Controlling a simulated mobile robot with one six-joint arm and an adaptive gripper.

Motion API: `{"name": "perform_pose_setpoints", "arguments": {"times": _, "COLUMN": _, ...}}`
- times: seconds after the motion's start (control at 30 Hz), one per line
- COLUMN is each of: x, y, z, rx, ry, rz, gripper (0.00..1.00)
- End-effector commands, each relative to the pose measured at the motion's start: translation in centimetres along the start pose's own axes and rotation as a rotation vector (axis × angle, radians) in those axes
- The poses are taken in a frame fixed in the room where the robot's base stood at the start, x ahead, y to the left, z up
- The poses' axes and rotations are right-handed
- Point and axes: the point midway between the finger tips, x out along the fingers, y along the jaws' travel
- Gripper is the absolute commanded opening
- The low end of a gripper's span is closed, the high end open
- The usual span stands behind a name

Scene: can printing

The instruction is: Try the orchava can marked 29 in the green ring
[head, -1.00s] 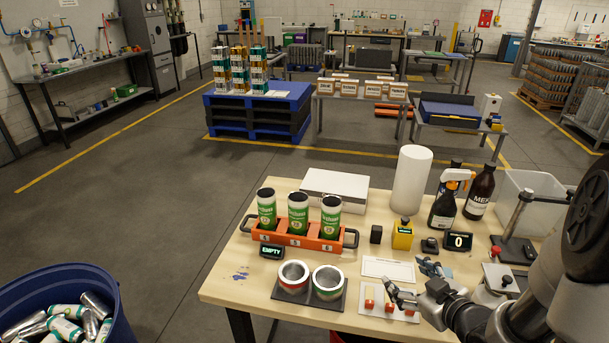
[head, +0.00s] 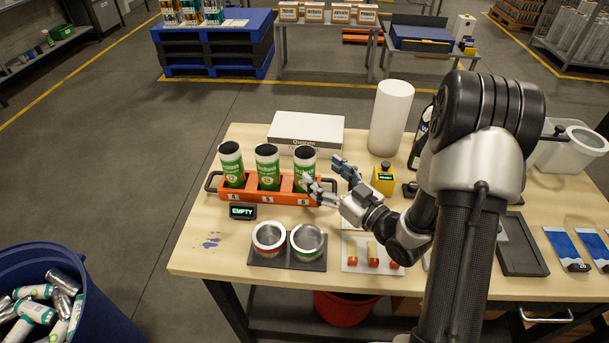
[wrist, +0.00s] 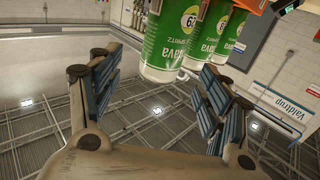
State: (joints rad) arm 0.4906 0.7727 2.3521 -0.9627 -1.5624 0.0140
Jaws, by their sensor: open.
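Three green-and-white cans stand upright in an orange rack (head: 270,197) with slots labelled 4, 5 and 6. The can marked 29 (wrist: 165,40) is nearest in the wrist view; it appears to be the right-hand can (head: 304,165), in slot 6. My gripper (head: 325,173) is open beside this can, on its right. In the wrist view the open fingers (wrist: 150,95) show with nothing between their tips. Two metal-lined rings sit on a dark plate in front of the rack. The right one looks green (head: 308,257), the left one red (head: 267,254).
A display reading EMPTY (head: 242,212) stands before the rack. A white box (head: 305,130) and white cylinder (head: 390,118) stand behind, with a yellow device (head: 384,178) to the right. A pad with red-and-yellow pieces (head: 371,262) lies near the front. A blue bin of cans (head: 95,280) is at left.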

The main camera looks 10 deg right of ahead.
Motion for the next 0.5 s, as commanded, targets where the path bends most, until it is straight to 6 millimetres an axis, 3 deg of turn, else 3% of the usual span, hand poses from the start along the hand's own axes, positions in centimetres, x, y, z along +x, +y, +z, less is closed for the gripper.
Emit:
{"name": "perform_pose_setpoints", "arguments": {"times": 0.1, "x": 1.6, "y": -0.1, "z": 0.1, "rx": -0.002, "ry": 0.001, "rz": -0.002, "gripper": 0.71}}
{"name": "perform_pose_setpoints", "arguments": {"times": 0.33, "x": 3.2, "y": -0.1, "z": 0.1, "rx": -0.002, "ry": 0.0, "rz": -0.002, "gripper": 0.71}}
{"name": "perform_pose_setpoints", "arguments": {"times": 0.5, "x": 5.9, "y": -0.5, "z": 0.3, "rx": -0.002, "ry": 0.001, "rz": -0.002, "gripper": 0.71}}
